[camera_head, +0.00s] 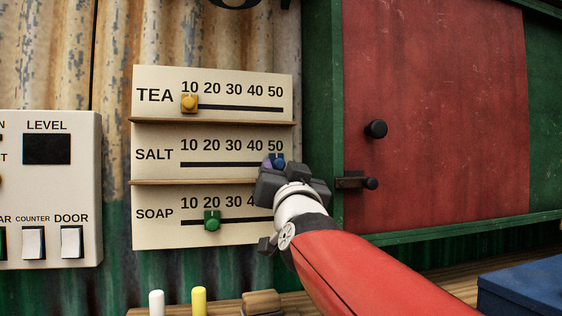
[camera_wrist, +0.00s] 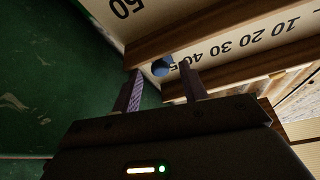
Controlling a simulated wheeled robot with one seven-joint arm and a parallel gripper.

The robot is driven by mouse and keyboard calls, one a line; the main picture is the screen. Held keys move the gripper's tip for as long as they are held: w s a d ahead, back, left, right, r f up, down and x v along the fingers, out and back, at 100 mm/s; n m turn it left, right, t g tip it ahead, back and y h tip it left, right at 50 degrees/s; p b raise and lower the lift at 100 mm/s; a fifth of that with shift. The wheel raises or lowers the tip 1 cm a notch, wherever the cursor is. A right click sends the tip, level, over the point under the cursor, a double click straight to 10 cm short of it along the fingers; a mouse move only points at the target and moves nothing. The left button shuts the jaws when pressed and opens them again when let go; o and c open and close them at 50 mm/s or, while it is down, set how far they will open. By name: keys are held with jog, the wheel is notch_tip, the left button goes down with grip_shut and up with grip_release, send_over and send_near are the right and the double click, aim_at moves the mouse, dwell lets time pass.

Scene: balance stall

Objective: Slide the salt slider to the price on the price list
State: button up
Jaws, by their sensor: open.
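The salt slider, a blue knob (camera_head: 278,160), sits near the right end of the SALT track (camera_head: 225,164), at about the 50 mark. In the wrist view the blue knob (camera_wrist: 162,67) shows between the fingertips. My gripper (camera_head: 272,168) is at the knob and partly covers it in the head view. In the wrist view my gripper (camera_wrist: 165,80) is open, with one finger on each side of the knob. I cannot tell whether a finger touches it. No price list can be made out in either view.
The yellow TEA knob (camera_head: 190,103) is at 10 above, and the green SOAP knob (camera_head: 212,221) is near 20 below. Wooden ledges (camera_head: 160,183) run between the rows. A red door (camera_head: 440,120) with black knobs is at right. A switch panel (camera_head: 50,190) is at left.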

jog(key=shift+x, duration=1)
jog(key=shift+c, duration=0.4)
grip_shut()
